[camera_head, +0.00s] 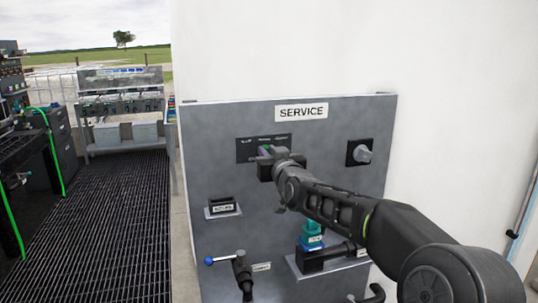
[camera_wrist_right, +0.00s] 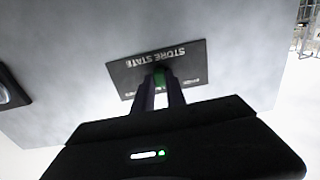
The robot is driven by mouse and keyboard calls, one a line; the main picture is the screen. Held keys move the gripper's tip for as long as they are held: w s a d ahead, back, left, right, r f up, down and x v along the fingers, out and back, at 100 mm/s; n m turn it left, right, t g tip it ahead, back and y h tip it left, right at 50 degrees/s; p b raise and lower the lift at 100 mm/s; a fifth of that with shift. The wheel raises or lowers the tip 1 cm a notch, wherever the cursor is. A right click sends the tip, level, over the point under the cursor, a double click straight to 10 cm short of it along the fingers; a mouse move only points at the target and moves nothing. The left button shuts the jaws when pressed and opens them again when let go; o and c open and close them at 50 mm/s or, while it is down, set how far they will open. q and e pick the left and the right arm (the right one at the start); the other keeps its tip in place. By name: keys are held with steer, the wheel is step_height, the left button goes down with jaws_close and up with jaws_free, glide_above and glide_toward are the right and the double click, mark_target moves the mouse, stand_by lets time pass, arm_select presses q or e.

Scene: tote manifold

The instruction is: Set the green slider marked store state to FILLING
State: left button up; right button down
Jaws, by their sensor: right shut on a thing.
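The dark store state plate (camera_head: 245,150) is on the grey service panel, under the SERVICE sign. It shows upside down in the right wrist view (camera_wrist_right: 182,56), with STORE STATE readable. My right gripper (camera_head: 265,151) reaches it from the right. In the right wrist view its two fingers (camera_wrist_right: 160,88) are shut on the green slider (camera_wrist_right: 159,76), near the middle of the plate. The fingers hide part of the slider and some small position labels, so I cannot read which mark it is at. My left gripper is not in view.
A dark square with a grey knob (camera_head: 360,153) is right of the plate. Below are a small labelled box (camera_head: 223,207), a blue-tipped lever (camera_head: 232,260) and a teal part (camera_head: 312,232). A grated walkway (camera_head: 105,210) runs along the left.

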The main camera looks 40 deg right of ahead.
steer(key=c, duration=1.8)
jaws_free()
steer(key=shift+a, duration=0.1)
steer(key=o, duration=0.3)
steer(key=shift+d, duration=0.25)
steer(key=shift+o, duration=0.7)
steer(key=shift+a, duration=0.1)
steer(key=b+v, duration=0.3)
steer(key=v, duration=0.5)
steer(key=shift+w, duration=0.1)
